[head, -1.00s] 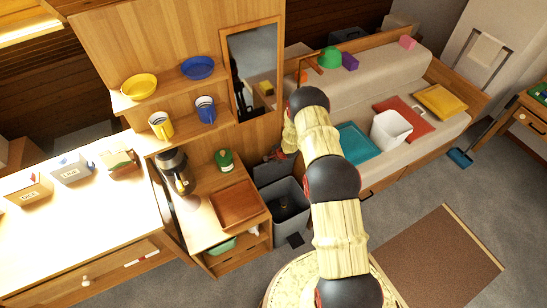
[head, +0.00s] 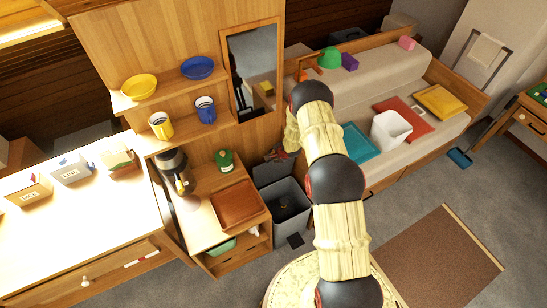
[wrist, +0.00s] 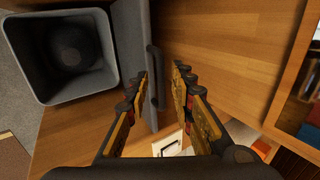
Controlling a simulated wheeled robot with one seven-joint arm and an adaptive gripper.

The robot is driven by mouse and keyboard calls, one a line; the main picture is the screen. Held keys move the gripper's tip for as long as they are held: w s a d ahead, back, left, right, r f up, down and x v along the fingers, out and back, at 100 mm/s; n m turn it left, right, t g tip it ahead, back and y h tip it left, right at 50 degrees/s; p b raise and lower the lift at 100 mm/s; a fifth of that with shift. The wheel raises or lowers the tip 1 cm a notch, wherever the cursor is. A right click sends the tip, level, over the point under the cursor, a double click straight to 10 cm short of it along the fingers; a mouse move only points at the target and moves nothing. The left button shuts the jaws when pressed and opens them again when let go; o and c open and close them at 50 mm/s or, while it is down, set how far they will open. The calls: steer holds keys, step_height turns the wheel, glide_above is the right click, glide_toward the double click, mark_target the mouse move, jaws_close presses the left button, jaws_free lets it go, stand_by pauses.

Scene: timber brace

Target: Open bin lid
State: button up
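The grey bin (head: 290,226) stands on the floor at the right of the wooden cabinet, and its top is open. In the wrist view its rim (wrist: 111,75) is at upper left, with a dark round shape inside. The lid (wrist: 131,45) stands raised at the bin's back edge, seen nearly edge-on, with a dark handle bar (wrist: 154,78). It shows as a grey panel (head: 270,173) in the head view. My gripper (wrist: 163,76) is open, its fingers apart on either side of the lower part of the handle; contact is unclear. In the head view my arm partly hides it.
The cabinet (head: 235,243) with a brown tray (head: 237,204) and a green can (head: 224,159) stands left of the bin. A sofa (head: 390,80) is at the right. Floor shows in front of the bin.

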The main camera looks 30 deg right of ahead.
steer(key=v, duration=0.9)
steer(key=shift+r, duration=0.1)
